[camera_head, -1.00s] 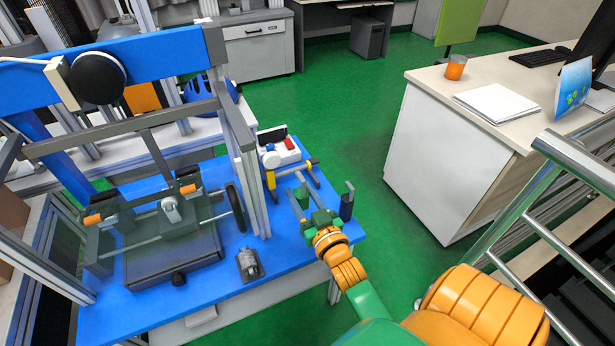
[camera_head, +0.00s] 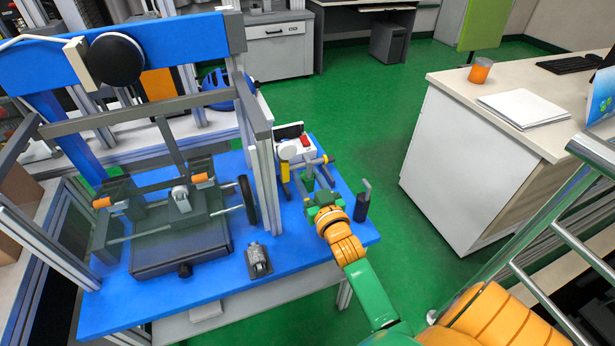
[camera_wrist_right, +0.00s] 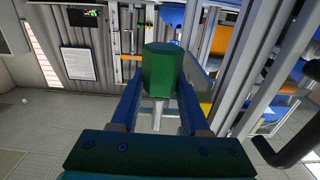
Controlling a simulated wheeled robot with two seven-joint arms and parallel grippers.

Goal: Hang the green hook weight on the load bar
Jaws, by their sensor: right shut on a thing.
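My right gripper (camera_head: 309,184) is shut on the green hook weight (camera_wrist_right: 162,70), which shows as a green block between the fingers in the right wrist view. In the head view only a small green part of the weight (camera_head: 308,181) shows. A thin bar with a yellow end, seemingly the load bar (camera_head: 309,164), is at the blue table's right side, just beyond the fingertips. I cannot tell whether the weight's hook touches it. My left gripper is not in view.
A black hook weight (camera_head: 361,206) stands on the blue table (camera_head: 300,262) right of my gripper. A grey metal piece (camera_head: 258,261) lies to the left. The frame's upright posts (camera_head: 263,180) stand close left of my gripper. A white cabinet (camera_head: 455,165) is across the floor.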

